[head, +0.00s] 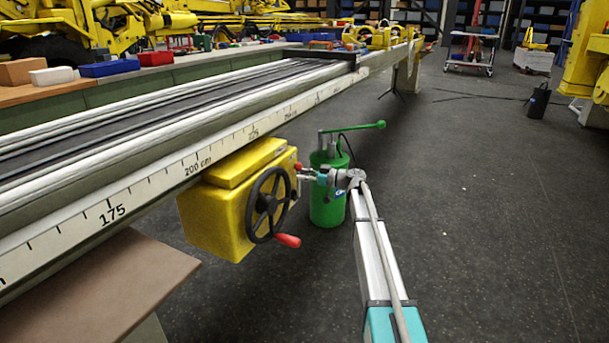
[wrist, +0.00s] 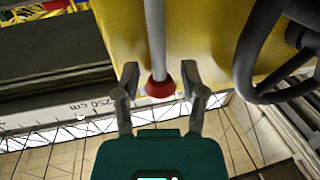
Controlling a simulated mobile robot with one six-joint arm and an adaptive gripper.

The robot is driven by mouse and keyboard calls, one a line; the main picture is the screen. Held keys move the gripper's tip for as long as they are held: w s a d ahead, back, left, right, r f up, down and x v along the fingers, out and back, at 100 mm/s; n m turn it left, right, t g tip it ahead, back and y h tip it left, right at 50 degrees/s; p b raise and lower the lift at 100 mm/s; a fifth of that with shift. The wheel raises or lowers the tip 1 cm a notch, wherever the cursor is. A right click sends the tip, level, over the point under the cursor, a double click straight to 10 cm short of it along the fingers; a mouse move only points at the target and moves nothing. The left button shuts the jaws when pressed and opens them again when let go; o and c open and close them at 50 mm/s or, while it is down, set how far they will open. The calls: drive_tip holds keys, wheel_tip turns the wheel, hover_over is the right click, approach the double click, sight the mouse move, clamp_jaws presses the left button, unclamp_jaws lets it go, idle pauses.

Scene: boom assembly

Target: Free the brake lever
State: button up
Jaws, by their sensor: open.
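The brake lever is a pale rod (wrist: 154,38) with a red knob (wrist: 160,87) at its end, in front of the yellow housing in the wrist view. My gripper (wrist: 160,78) is open, with one finger on each side of the knob. A gap shows on the left and the right finger is very close; I cannot tell whether it touches. In the head view the red knob (head: 298,166) shows at the right edge of the yellow box (head: 222,212), with my gripper (head: 307,173) at it. The rod is mostly hidden there.
A black handwheel (head: 262,205) with a red handle (head: 288,240) sits on the box, close to my gripper. The long rail with a centimetre scale (head: 150,187) runs above. A green pump (head: 328,205) stands behind my wrist.

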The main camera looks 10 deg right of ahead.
drive_tip(key=shift+w+a, duration=0.3)
drive_tip(key=shift+a, duration=0.35)
clamp_jaws()
